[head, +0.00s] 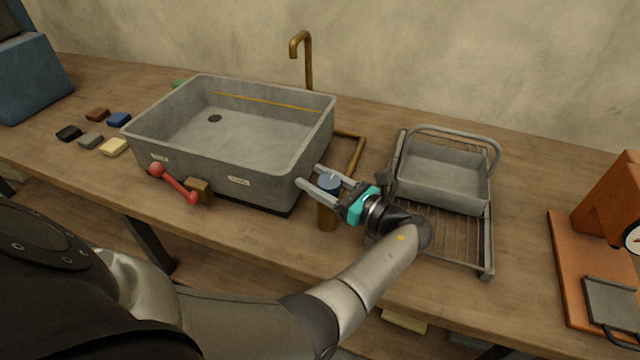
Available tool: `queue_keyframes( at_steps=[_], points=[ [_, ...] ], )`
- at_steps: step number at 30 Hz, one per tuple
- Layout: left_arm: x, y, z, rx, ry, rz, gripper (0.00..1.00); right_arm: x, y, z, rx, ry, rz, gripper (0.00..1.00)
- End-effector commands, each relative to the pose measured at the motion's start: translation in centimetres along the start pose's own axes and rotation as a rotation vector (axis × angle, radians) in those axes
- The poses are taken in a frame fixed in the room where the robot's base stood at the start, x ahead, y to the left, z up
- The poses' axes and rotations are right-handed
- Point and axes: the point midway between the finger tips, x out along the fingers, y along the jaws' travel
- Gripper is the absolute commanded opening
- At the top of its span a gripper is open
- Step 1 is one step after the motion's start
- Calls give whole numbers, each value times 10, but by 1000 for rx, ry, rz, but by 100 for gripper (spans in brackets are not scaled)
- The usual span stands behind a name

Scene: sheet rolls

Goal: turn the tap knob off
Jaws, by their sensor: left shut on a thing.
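The tap knob (329,181) is a blue-grey round cap with a pale line on top. It sits on an upright brown post (327,218) just right of the sink's front corner. My left gripper (320,178) has its two grey fingers on either side of the knob and is shut on it. The fingers hide part of the knob's sides. A brass spout (308,62) rises behind the grey sink (230,183), and no water shows under it. My right gripper is not in view.
A red bar with ball ends (176,184) is at the sink's front by a small wooden block. A wire rack (486,235) holding a grey basin (440,190) stands close right of the gripper. Several small coloured blocks lie left of the sink. An orange-brown machine (610,205) is far right.

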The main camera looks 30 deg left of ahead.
Motion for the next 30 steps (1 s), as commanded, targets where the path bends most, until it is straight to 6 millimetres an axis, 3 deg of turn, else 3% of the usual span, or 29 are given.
queue_keyframes(
  at_steps=[9,25,26,30],
  points=[
    [0,3,-1,1,5,116,2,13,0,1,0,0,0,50],
    [1,5,0,1,6,138,2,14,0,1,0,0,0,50],
    [1,5,0,1,6,138,60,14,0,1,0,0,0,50],
    [1,4,0,0,6,137,76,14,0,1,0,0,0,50]
  ],
)
